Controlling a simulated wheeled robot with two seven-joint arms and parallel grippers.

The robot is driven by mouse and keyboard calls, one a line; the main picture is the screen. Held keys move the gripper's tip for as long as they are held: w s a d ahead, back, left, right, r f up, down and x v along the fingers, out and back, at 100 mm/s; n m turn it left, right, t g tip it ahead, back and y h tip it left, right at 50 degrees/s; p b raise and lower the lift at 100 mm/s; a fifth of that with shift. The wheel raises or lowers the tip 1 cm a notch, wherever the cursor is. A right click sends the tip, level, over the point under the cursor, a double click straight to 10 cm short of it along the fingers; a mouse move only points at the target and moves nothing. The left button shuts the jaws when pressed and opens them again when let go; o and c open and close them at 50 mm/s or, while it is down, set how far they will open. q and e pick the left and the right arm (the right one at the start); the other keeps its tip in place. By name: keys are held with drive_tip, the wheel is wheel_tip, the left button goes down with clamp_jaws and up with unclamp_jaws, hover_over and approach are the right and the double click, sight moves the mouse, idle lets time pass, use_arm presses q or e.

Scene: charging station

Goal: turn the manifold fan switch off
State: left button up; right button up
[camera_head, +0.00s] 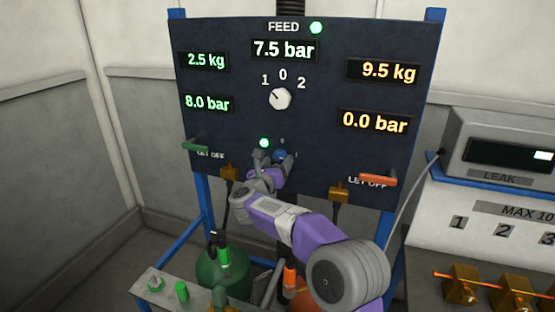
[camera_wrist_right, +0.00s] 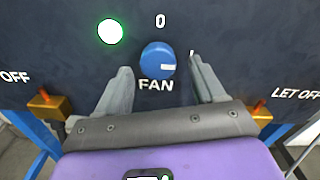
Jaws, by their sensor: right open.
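The fan switch is a round blue knob (camera_wrist_right: 158,60) on the dark panel, above the label FAN. It also shows in the head view (camera_head: 280,156), partly hidden by my gripper. A 0 is printed above the knob, and a mark at its right is partly covered by a finger. The knob's white mark lies on its right side. A green lamp (camera_wrist_right: 110,31) beside it is lit. My right gripper (camera_head: 273,157) is open, with one finger on each side of the knob in the wrist view (camera_wrist_right: 160,76). I cannot tell whether they touch it. My left gripper is not in view.
A white selector knob (camera_head: 280,98) sits higher on the panel (camera_head: 230,125). A green handle (camera_head: 195,147) and an orange handle (camera_head: 378,179) stick out at the sides. A green cylinder (camera_head: 222,270) stands below; a leak box (camera_head: 503,150) is at right.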

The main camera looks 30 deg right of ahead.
drive_tip(key=shift+x, duration=1.15)
drive_tip(key=shift+a, duration=0.1)
drive_tip(key=c, duration=1.1)
drive_tip(key=shift+o, duration=0.2)
